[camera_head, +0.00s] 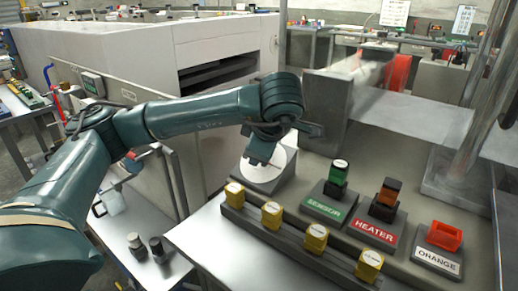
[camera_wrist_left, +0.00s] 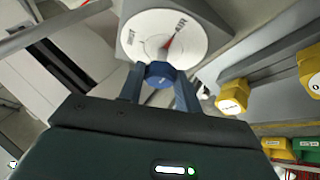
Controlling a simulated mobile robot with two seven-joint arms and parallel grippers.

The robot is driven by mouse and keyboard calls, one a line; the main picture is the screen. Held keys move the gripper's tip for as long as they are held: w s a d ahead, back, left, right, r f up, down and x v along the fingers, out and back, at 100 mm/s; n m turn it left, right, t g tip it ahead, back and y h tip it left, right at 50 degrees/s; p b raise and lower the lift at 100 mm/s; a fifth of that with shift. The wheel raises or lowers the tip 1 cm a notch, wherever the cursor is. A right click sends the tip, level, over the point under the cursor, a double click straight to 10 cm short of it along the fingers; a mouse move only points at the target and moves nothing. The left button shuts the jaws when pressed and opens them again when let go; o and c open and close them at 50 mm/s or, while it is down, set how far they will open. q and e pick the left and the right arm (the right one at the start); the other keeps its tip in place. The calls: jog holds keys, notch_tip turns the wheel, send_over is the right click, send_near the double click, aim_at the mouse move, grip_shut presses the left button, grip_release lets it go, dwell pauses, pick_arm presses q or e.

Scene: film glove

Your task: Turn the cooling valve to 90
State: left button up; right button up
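The cooling valve has a white round dial (camera_head: 262,174) on a grey sloped block, left of the sensor stand in the head view. In the left wrist view the dial (camera_wrist_left: 140,35) shows dark lettering too small to read surely and a red pointer mark (camera_wrist_left: 168,45) toward its upper right. A blue knob (camera_wrist_left: 160,73) stands in front of the dial. My left gripper (camera_wrist_left: 161,76) has one finger on each side of the knob, apparently touching it. In the head view my left gripper (camera_head: 264,157) hides the knob and part of the dial. My right gripper is not in view.
Several yellow blocks (camera_head: 271,214) stand on a grey rail in front of the valve. Stands labelled SENSOR (camera_head: 325,207), HEATER (camera_head: 374,232) and ORANGE (camera_head: 437,260) are to the right. A large white machine (camera_head: 120,55) is behind my left arm. Two small bottles (camera_head: 155,247) stand lower left.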

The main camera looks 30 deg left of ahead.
pick_arm(q)
jog(key=o, duration=0.5)
jog(key=shift+c, duration=0.2)
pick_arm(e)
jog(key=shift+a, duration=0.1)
pick_arm(q)
jog(key=p+v, duration=0.3)
jog(key=v, duration=1)
jog(key=shift+p, duration=0.4)
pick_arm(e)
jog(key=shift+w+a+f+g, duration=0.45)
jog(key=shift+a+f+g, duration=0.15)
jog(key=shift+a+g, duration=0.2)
pick_arm(q)
jog(key=shift+d, duration=0.15)
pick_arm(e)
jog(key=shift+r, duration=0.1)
